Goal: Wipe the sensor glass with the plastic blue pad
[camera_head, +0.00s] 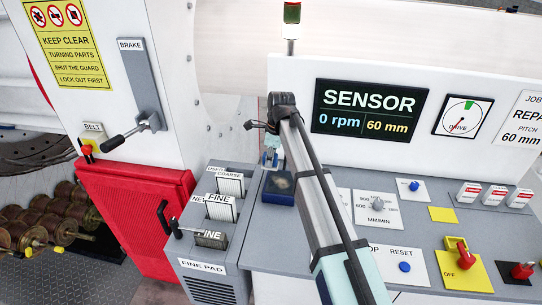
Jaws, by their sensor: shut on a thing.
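My gripper (269,160) points down from the end of my arm, just behind the sensor block. It is small in the picture and partly hidden by my arm. It is shut on a small blue piece, which seems to be the blue pad (264,160); its edges are hard to make out. The sensor glass (282,184) is a dark face with a brownish smudge, set in a dark blue block on the grey console. The pad is close to the block's far edge; I cannot tell whether they touch.
A grey rack (202,238) with labelled slots and a "FINE PAD" label stands left of the block. The display (368,110) reads "SENSOR 0 rpm 60 mm". Knobs and buttons, with a red switch (457,250), cover the console right of my arm. A brake lever (133,130) is at left.

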